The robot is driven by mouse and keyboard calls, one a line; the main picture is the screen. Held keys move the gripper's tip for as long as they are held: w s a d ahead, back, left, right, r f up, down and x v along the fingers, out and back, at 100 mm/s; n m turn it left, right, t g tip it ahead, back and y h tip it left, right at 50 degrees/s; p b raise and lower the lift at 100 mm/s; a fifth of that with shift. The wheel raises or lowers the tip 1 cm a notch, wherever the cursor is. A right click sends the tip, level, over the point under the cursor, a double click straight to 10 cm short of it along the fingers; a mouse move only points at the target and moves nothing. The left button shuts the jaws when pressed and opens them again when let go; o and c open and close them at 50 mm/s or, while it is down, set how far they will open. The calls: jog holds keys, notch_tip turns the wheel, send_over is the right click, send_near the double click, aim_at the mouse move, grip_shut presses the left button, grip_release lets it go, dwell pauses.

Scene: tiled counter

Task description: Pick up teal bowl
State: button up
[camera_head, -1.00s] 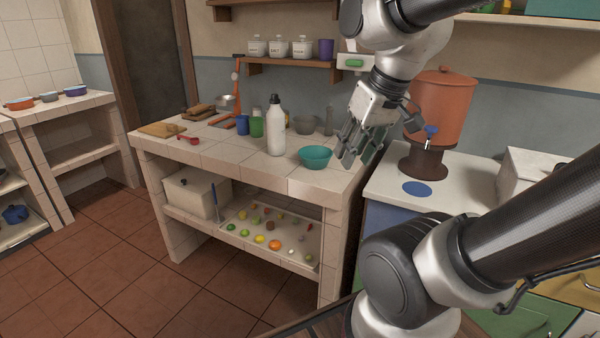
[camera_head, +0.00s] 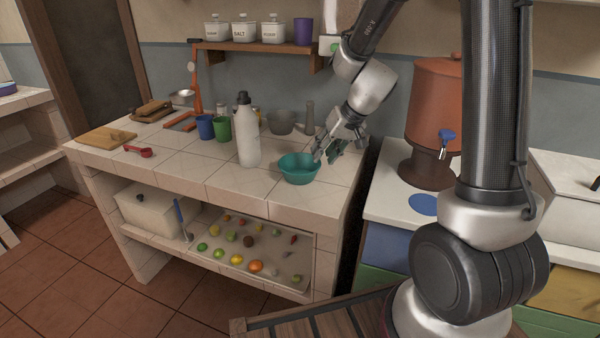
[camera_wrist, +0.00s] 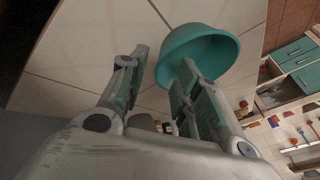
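The teal bowl (camera_head: 298,169) sits upright on the tiled counter (camera_head: 215,172), near its front right part. My gripper (camera_head: 325,152) is at the bowl's right rim in the head view, with its fingers pointing down toward it. In the wrist view my gripper (camera_wrist: 160,78) has its two fingers spread apart. There the bowl (camera_wrist: 203,55) shows beyond the fingertips, with one finger overlapping its near rim and the other just outside it. I cannot tell whether either finger touches the bowl.
A white bottle (camera_head: 248,135) stands left of the bowl. A grey bowl (camera_head: 281,122) and a pestle-like grey object (camera_head: 309,117) stand behind it. Green (camera_head: 222,129) and blue cups (camera_head: 205,127) are farther left. An orange dispenser (camera_head: 436,115) stands to the right. The counter's front is clear.

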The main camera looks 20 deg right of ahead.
aim_at(310, 171)
jog(key=x, duration=0.4)
jog(key=shift+s+a, duration=0.1)
grip_shut()
jog(key=shift+r, duration=0.1)
